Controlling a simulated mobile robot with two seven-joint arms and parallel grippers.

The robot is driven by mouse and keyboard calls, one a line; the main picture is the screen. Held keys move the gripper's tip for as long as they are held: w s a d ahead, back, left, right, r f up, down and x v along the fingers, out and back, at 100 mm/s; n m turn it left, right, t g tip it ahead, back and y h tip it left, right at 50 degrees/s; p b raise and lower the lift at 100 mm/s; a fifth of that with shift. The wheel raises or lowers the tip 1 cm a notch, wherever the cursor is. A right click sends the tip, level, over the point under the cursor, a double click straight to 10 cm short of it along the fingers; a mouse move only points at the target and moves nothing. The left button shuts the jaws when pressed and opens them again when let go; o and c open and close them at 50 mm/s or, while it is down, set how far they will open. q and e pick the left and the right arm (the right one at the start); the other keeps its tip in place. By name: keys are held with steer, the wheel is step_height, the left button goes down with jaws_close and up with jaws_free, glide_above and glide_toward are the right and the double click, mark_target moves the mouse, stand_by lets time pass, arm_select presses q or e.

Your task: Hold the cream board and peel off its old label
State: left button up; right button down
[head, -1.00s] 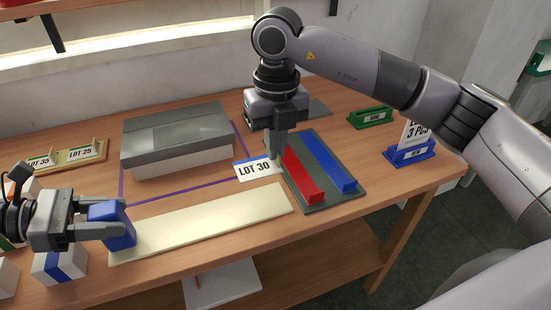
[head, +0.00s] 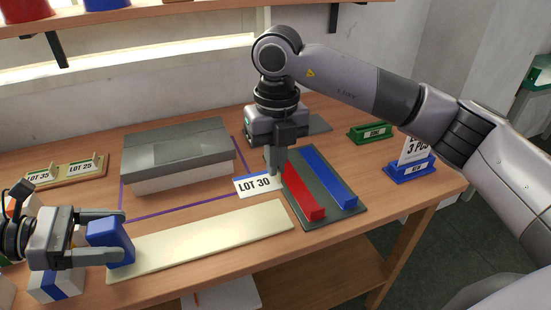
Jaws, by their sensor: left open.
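The cream board (head: 205,240) lies along the table's front, with no label visible on its face. A blue block (head: 110,246) stands at its left end. My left gripper (head: 124,236) is open, its fingers on either side of the block. My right gripper (head: 279,172) points down beyond the board's right end. Its fingers look closed on the right part of a white label (head: 254,186) reading LOT 30, with a blue edge. I cannot tell whether the label touches the table.
A grey-lidded box (head: 178,160) stands behind the board inside a purple outline. A dark mat (head: 322,197) right of the label holds a red bar (head: 303,195) and a blue bar (head: 330,178). A wooden rack (head: 65,174) with LOT 35 and LOT 25 labels is at left.

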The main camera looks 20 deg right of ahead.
arm_select(q)
steer(key=v, duration=1.2)
